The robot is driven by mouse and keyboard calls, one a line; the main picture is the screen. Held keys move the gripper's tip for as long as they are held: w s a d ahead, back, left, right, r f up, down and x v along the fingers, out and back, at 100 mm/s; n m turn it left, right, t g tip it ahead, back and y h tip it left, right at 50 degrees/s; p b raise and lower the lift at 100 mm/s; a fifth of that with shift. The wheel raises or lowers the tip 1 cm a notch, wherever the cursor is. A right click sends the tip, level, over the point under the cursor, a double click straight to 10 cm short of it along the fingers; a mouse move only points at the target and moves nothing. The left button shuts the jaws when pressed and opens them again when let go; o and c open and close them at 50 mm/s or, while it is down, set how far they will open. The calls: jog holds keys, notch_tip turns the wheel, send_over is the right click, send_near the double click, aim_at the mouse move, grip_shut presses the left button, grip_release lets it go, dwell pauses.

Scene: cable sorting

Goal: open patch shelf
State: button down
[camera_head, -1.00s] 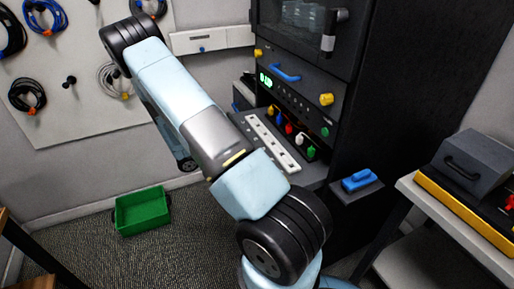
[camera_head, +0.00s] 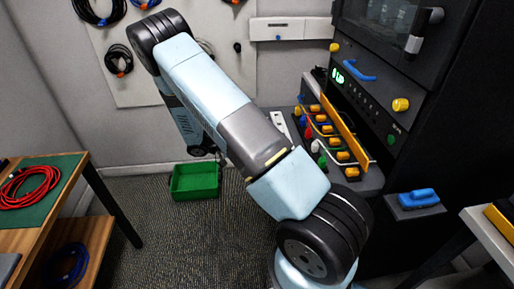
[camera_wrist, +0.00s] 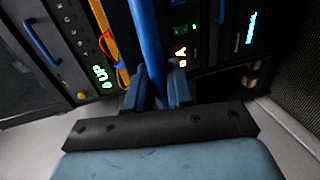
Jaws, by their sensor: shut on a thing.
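The patch shelf (camera_head: 371,178) stands out from the front of the dark rack in the head view. It carries a white strip (camera_head: 279,127), several coloured plugs (camera_head: 318,145), yellow blocks (camera_head: 342,156) and an orange bar (camera_head: 348,132). In the wrist view, my gripper (camera_wrist: 157,85) is shut on a long blue bar (camera_wrist: 145,35) running between its fingers. Where the bar joins the shelf cannot be seen. In the head view my arm hides the gripper and part of the shelf's near left side.
The rack has a blue handle (camera_head: 358,71), yellow knobs (camera_head: 400,104) and a glass door above. A blue-handled block (camera_head: 419,198) sits on a ledge to the right. A green bin (camera_head: 195,181) is on the floor. A table with red cable (camera_head: 28,187) is at left.

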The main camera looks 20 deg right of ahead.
jog(key=shift+s+a+f, duration=0.2)
jog(key=shift+a+f, duration=0.05)
jog(key=shift+f, duration=0.05)
jog(key=c, duration=1.4)
grip_release()
jog(key=shift+o, duration=1.3)
jog(key=shift+r, duration=0.1)
jog(key=shift+d, duration=0.1)
jog(key=shift+w, duration=0.1)
jog(key=v, duration=1.3)
jog(key=shift+a, duration=0.4)
jog(key=shift+w, duration=0.1)
